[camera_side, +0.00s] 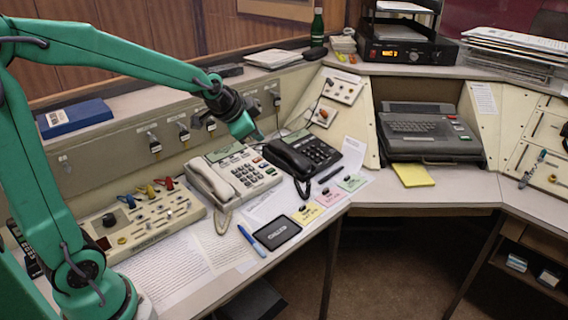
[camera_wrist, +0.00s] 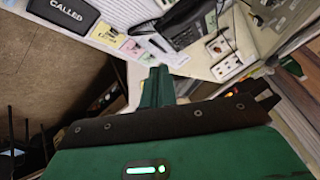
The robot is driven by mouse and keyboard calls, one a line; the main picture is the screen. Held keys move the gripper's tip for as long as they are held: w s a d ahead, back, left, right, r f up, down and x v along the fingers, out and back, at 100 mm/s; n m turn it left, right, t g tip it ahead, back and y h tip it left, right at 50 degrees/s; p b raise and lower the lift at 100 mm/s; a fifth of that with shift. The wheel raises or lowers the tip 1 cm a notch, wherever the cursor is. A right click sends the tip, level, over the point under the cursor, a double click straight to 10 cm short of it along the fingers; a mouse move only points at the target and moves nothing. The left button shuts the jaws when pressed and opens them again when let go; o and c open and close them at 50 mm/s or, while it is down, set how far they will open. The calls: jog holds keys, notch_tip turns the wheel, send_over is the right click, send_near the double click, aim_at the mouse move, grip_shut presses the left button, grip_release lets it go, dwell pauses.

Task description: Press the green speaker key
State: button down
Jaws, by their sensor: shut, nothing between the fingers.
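A cream desk phone (camera_side: 235,174) with a keypad and a small red key stands on the left desk. A black desk phone (camera_side: 301,155) stands to its right; it also shows at the top of the wrist view (camera_wrist: 186,24). I cannot make out a green speaker key on either phone.
A black "CALLED" pad (camera_side: 277,233), a blue pen (camera_side: 252,241) and colored notes (camera_side: 329,197) lie near the desk's front edge. A switch panel (camera_side: 145,222) stands left of the cream phone. A green bottle (camera_side: 317,28) stands on the back ledge.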

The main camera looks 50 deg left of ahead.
aim_at(270, 173)
jog(key=w+a+f+m+t+y, duration=0.1)
jog(key=w+a+f+m, duration=0.2)
jog(key=w+a+f, duration=0.4)
jog(key=shift+w+a+f, duration=0.25)
jog(key=shift+w+f, duration=0.65)
jog(key=shift+w, duration=1.3)
jog(key=shift+f, duration=0.1)
jog(key=shift+a+f, duration=0.2)
jog(key=shift+f, duration=1.2)
jog(key=shift+a+f, duration=0.25)
jog(key=shift+f, duration=1.2)
jog(key=shift+a+f, duration=0.2)
jog(key=shift+f, duration=1.2)
jog(key=shift+a+f, duration=0.1)
jog(key=shift+f, duration=0.65)
jog(key=shift+r, duration=0.75)
jog(key=shift+r, duration=0.1)
